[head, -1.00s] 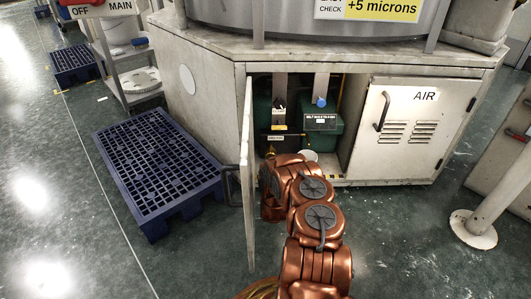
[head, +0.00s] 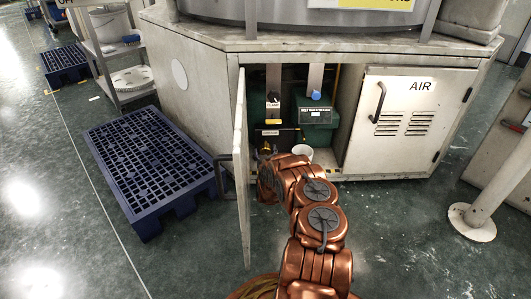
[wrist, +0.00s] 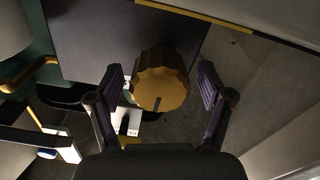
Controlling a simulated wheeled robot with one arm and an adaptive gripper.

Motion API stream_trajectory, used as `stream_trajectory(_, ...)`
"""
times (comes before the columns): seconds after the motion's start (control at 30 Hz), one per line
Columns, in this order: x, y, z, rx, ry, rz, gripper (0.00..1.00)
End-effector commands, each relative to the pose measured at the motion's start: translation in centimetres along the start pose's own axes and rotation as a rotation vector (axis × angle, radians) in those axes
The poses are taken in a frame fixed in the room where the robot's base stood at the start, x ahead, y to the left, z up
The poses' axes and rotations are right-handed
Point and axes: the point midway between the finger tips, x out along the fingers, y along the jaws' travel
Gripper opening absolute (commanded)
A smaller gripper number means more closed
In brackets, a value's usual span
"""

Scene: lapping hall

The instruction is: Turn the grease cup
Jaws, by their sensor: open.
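The grease cup (wrist: 161,82) is a ribbed, brass-coloured round cap with a dark mark on its near rim. In the wrist view it sits between the two fingers of my gripper (wrist: 162,88). The fingers are open, with a visible gap on both sides of the cap, wider on the right. In the head view my arm reaches into the open cabinet (head: 240,175) low on the left. My fingers are hidden there behind my arm, and a small brass-coloured patch (head: 265,148) shows just beyond it, too small to identify surely.
The open cabinet door stands close left of my arm. The closed AIR door (head: 408,125) is on the right. A green box (head: 318,128) and a white cup (head: 302,152) are inside the cabinet. A blue pallet (head: 150,165) lies left, and a post (head: 480,205) stands right.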

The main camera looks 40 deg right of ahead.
Motion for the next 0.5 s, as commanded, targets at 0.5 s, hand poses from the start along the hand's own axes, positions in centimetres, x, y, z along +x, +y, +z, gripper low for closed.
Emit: stream_trajectory(0.5, 0.00, -0.01, -0.05, 0.000, 0.001, 0.000, 0.42)
